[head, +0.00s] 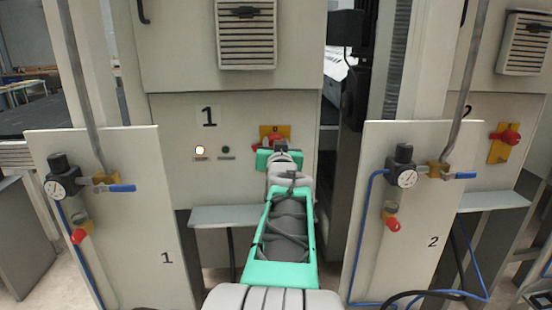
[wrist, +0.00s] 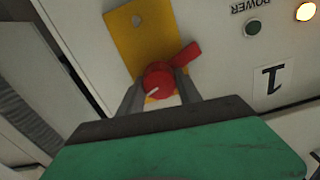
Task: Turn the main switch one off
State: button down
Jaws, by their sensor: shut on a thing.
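Main switch one is a red rotary knob with a lever handle on a yellow plate (head: 268,129), on the cabinet panel marked 1. In the wrist view, the red switch (wrist: 158,78) sits on the yellow plate (wrist: 138,38), its handle pointing to the upper right. My gripper (wrist: 160,92) has one grey finger on each side of the knob and is shut on it. In the head view, my green gripper (head: 279,157) reaches the panel and covers most of the switch; only a little red shows beside it.
A lit lamp (head: 200,151) and a dark button (head: 225,150) sit left of the switch. A grey shelf (head: 225,215) juts out below. White side panels with gauges (head: 62,182) and blue-handled valves flank my arm. A second red switch (head: 506,137) is at the right.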

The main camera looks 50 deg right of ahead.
jog(key=n+b, duration=0.3)
jog(key=b, duration=0.2)
jog(key=shift+f+n, duration=0.4)
jog(key=n+b, duration=0.3)
jog(key=b, duration=0.1)
jog(key=shift+n, duration=0.3)
jog(key=n+b, duration=0.2)
jog(key=b, duration=0.1)
jog(key=shift+n, duration=0.4)
jog(key=shift+w+a+r+n+b, duration=0.1)
jog(key=shift+n+b, duration=0.65)
jog(key=shift+n, duration=0.2)
jog(key=shift+r+n+b, duration=0.1)
jog(key=shift+n+b, duration=0.6)
jog(key=shift+n, duration=0.25)
jog(key=c, duration=0.8)
grip_release()
jog(key=shift+r, duration=0.1)
